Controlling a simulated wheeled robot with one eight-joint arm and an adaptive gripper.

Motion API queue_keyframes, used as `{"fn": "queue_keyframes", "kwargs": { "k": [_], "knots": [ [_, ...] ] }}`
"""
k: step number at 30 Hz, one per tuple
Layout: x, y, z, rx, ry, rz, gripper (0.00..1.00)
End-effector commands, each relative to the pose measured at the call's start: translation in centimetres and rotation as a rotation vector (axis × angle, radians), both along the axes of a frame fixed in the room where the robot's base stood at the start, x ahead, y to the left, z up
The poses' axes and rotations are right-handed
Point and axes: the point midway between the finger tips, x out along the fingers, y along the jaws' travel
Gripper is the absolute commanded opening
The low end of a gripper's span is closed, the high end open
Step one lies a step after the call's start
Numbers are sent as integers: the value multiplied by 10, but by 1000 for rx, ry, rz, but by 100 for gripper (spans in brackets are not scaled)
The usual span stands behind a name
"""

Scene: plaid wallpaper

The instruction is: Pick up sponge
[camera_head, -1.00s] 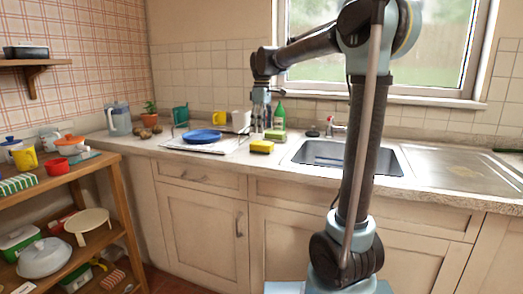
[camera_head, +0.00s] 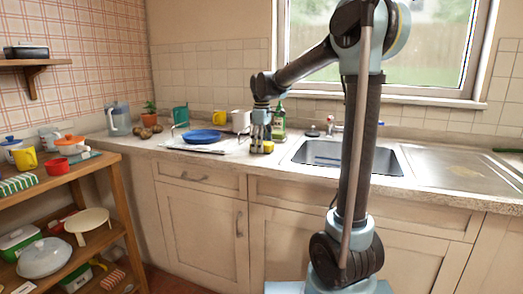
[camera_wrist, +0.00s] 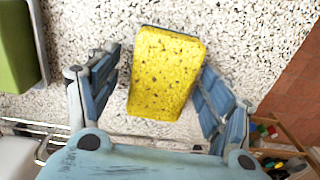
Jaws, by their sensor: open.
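The yellow sponge (camera_wrist: 168,75) lies on the speckled counter, with a dark edge along its top. In the wrist view it sits between the spread fingers of my gripper (camera_wrist: 160,62), with a gap on both sides. In the head view my gripper (camera_head: 261,147) is down at the counter, and only part of the sponge (camera_head: 268,147) shows beside the fingers. The gripper is open and holds nothing.
In the head view a green bottle (camera_head: 279,122) stands behind, a blue plate (camera_head: 202,136) lies to the left, and the sink (camera_head: 330,154) is to the right.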

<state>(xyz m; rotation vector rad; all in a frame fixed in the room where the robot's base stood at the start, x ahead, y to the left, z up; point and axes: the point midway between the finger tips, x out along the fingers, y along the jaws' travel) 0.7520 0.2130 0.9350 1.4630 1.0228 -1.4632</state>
Motion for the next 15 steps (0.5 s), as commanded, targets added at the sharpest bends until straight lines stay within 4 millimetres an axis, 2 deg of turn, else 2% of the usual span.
{"fn": "queue_keyframes", "kwargs": {
  "k": [2, 7, 15],
  "knots": [
    [0, 0, 0, 0, 0, 0, 71],
    [0, 0, 0, 0, 0, 1, 33],
    [0, 2, 0, 0, 0, 2, 30]
  ]
}}
